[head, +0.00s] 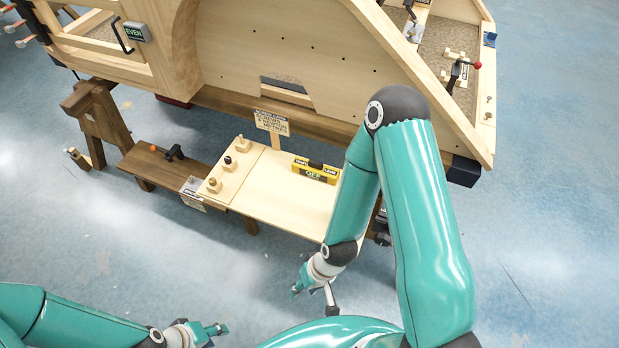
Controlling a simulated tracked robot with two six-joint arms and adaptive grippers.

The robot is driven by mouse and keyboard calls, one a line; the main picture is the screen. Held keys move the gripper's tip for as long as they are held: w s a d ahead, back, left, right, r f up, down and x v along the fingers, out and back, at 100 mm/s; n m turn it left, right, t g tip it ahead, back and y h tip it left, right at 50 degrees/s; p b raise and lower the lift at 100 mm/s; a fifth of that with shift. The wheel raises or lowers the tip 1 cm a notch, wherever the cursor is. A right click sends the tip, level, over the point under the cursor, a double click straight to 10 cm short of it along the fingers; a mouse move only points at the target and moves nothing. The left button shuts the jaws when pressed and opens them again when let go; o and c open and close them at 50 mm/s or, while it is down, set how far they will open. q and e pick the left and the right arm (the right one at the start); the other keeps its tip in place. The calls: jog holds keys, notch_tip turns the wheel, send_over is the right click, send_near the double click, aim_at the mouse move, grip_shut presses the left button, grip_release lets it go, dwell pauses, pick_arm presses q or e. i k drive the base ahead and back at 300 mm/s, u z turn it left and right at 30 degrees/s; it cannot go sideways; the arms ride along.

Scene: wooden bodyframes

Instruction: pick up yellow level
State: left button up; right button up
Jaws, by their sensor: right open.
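The yellow level (315,171) lies on the light wooden bench top (290,205), near its back right part. My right arm reaches over the bench's right side and bends down. My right gripper (300,287) is open, in front of the bench's front edge and apart from the level. My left gripper (214,331) is low at the bottom left, well away from the level; its jaw opening is too small to judge.
A wooden bodyframe (290,45) stands behind the bench. A small sign (271,122) rises behind the bench top. Wooden pegs (228,162) stand on its left part, beside a darker plank (165,165) with a black clamp (174,152).

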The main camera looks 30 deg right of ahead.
aim_at(311, 168)
jog(key=z, duration=0.25)
jog(key=i, duration=0.95)
jog(key=u, duration=0.25)
